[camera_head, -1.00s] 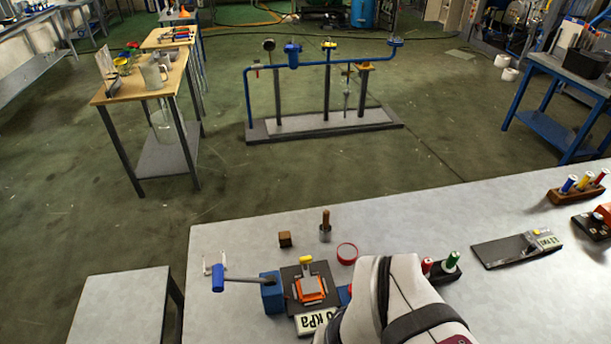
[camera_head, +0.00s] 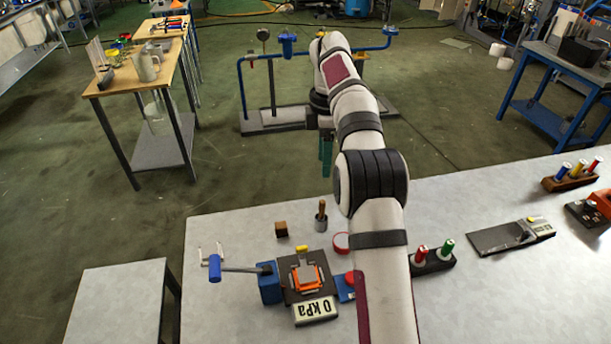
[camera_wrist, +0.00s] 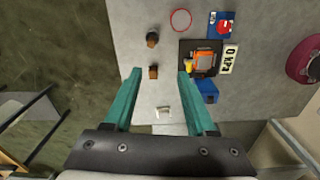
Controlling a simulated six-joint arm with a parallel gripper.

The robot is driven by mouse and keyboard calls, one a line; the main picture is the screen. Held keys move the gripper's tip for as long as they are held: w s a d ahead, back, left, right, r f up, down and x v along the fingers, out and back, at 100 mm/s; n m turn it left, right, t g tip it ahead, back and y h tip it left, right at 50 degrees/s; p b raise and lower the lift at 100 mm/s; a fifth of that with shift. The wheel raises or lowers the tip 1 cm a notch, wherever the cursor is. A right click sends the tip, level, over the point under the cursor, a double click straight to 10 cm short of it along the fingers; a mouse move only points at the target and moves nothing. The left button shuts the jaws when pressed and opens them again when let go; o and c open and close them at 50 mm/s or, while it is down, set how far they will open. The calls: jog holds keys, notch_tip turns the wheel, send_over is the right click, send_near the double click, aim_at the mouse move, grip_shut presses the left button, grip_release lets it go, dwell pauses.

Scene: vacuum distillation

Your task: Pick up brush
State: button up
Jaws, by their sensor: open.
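The brush (camera_head: 321,215) looks to be the upright piece with a brown wooden handle and a grey lower part, standing near the table's back edge. In the wrist view it shows from above as a small dark brown shape (camera_wrist: 152,39), beyond my fingertips. My gripper (camera_head: 325,155) hangs with teal fingers high beyond the table's back edge, apart from the brush. In the wrist view my gripper (camera_wrist: 158,74) is open, with nothing held between its fingers.
A small brown wooden block (camera_head: 281,229) stands left of the brush, and a red-rimmed round dish (camera_head: 341,242) lies to its right. In front are an orange-framed device (camera_head: 307,277), a "0 kPa" display (camera_head: 315,309) and a blue-handled lever (camera_head: 215,267).

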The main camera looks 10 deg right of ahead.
aim_at(322, 201)
jog(key=shift+n, duration=0.7)
jog(key=f, duration=0.5)
jog(key=w+f, duration=0.1)
jog(key=f, duration=1.1)
jog(key=shift+w+d+f, duration=0.15)
jog(key=shift+w+d, duration=0.15)
jog(key=shift+w, duration=0.1)
grip_shut()
